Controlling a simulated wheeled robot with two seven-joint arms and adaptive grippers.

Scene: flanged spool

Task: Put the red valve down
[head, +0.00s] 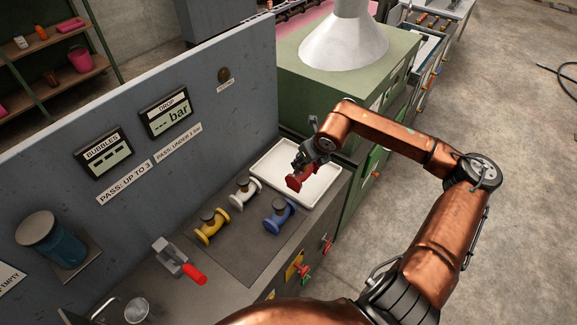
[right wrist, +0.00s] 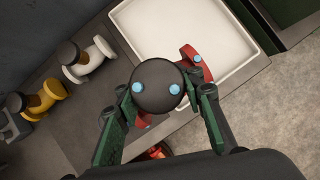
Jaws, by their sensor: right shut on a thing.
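The white tray (right wrist: 178,28) lies behind and below the valve in that view. I cannot tell the exact height of the valve above the tray. My left gripper is in neither view.
A yellow valve (head: 211,226), a white valve (head: 244,193) and a blue valve (head: 279,215) stand on a dark mat left of the tray. A clamp with a red handle (head: 193,274) is nearer. A grey panel (head: 150,75) rises behind the bench. The tray's visible floor is clear.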

